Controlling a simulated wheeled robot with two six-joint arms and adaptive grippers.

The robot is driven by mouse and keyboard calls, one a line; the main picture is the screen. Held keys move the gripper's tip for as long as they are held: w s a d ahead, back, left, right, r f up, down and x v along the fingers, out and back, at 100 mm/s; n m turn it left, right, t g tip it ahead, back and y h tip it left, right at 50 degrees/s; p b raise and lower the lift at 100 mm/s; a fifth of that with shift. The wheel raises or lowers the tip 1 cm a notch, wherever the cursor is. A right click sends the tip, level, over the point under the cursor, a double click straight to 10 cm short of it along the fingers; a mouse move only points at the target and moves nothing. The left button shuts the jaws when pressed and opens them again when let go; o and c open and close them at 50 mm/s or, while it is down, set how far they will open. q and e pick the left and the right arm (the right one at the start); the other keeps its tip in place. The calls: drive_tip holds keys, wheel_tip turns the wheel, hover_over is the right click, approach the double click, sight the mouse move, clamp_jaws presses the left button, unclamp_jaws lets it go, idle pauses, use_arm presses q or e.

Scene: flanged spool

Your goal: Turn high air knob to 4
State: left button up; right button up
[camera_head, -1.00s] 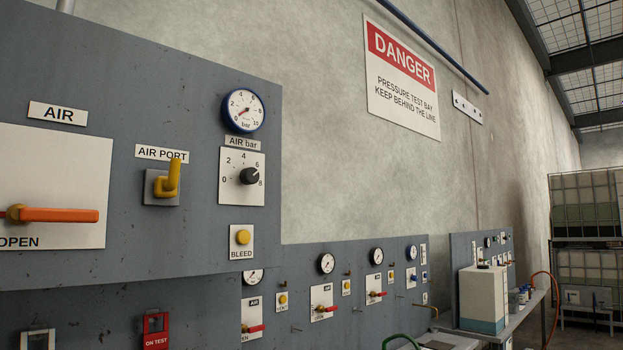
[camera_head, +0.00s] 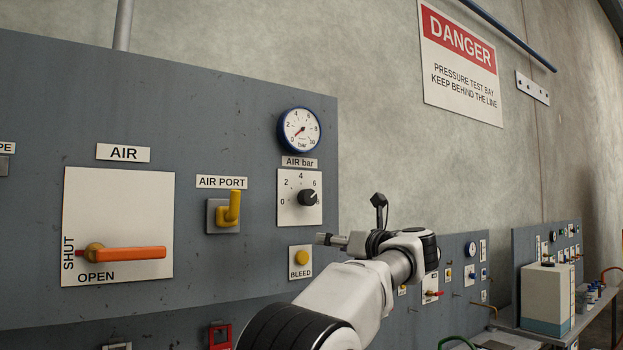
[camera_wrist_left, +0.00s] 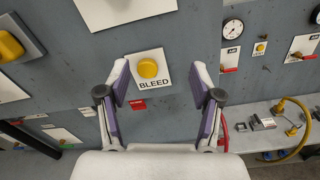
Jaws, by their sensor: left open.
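The black air knob (camera_head: 308,197) sits on the white "AIR bar" scale plate (camera_head: 290,212), under a blue-rimmed gauge (camera_head: 299,130). Its pointer seems to face right, near the upper numbers; the exact setting is hard to tell. The gauge needle points low left, near 0. My left gripper (camera_head: 351,221) is open and empty, to the lower right of the knob and apart from it. In the left wrist view its spread fingers (camera_wrist_left: 162,78) frame the yellow BLEED button (camera_wrist_left: 148,68). Only the lower edge of a white plate (camera_wrist_left: 125,14) shows above; the knob is out of that view.
A yellow AIR PORT lever (camera_head: 232,208) and an orange AIR handle (camera_head: 125,254) stick out of the grey panel left of the knob. More panels with gauges and red handles stand at right, beside a bench (camera_head: 540,335). The space before the knob looks clear.

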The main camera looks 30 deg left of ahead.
use_arm(q)
drive_tip(key=n, duration=0.2)
approach(311, 197)
drive_tip(key=a, duration=0.2)
drive_tip(key=p+x, duration=0.1)
drive_tip(key=x, duration=0.1)
drive_tip(key=p+x, duration=0.2)
drive_tip(key=x, duration=0.1)
drive_tip(key=p+x, duration=0.1)
drive_tip(key=x, duration=0.2)
drive_tip(key=shift+w+p, duration=0.3)
drive_tip(key=shift+w, duration=0.15)
drive_tip(key=shift+s+a+t, duration=0.2)
drive_tip(key=shift+s+t, duration=0.05)
drive_tip(key=shift+t, duration=0.05)
drive_tip(key=shift+d, duration=0.1)
drive_tip(key=shift+w+d, duration=0.1)
drive_tip(key=shift+w, duration=0.15)
drive_tip(key=c, duration=0.9)
drive_tip(key=shift+s, duration=0.1)
drive_tip(key=shift+c, duration=1.2)
use_arm(e)
wheel_tip(311, 197, up, 6)
drive_tip(key=shift+f, duration=0.25)
